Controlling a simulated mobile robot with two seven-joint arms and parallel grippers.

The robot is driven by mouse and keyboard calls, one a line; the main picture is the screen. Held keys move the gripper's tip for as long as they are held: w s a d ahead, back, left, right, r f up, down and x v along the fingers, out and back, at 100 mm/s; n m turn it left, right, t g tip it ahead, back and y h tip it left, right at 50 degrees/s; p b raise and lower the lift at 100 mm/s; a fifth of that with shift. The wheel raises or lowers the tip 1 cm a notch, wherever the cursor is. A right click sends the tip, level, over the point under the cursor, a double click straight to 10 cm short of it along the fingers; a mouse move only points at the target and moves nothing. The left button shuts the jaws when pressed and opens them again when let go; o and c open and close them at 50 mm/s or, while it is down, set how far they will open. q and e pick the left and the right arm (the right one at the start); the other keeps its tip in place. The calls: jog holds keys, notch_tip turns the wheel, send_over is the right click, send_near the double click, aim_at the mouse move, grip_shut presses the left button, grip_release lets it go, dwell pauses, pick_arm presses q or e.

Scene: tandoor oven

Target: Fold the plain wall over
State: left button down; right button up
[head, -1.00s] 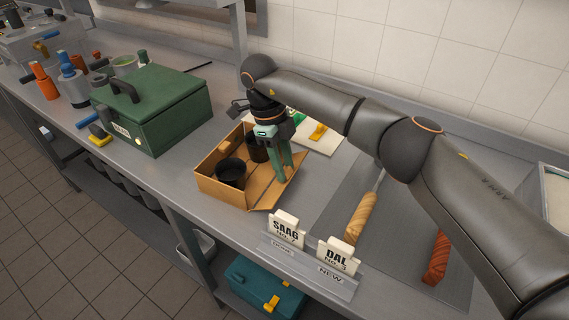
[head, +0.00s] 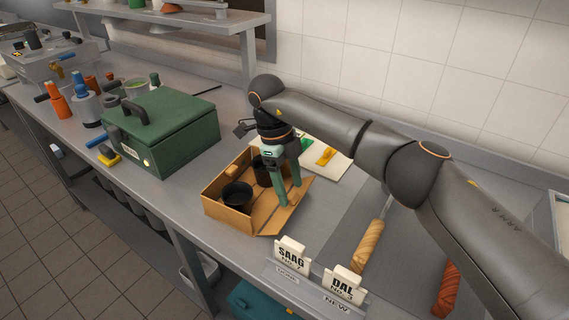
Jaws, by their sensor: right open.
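A brown cardboard box (head: 222,216) stands on the steel counter, open at the top. Two dark round cups sit in it, a front one (head: 237,195) and a back one (head: 261,172) partly hidden by my gripper. The box's right-hand wall (head: 295,206) lies splayed outward, low towards the counter. My right gripper (head: 289,200) points down with its green fingers apart, over the inner side of this splayed wall. I cannot tell whether the fingertips touch the cardboard. My left gripper is out of view.
A green lidded box (head: 165,128) stands left of the carton. Signs reading SAAG (head: 291,256) and DAL (head: 344,285) stand in front to the right. A wooden-handled tool (head: 369,245) lies further right, and a white board (head: 325,156) lies behind.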

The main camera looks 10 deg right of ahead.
jog(key=v, duration=1.1)
jog(key=shift+p, duration=0.35)
jog(key=shift+a+r, duration=0.1)
jog(key=shift+r, duration=0.05)
jog(key=shift+c, duration=0.2)
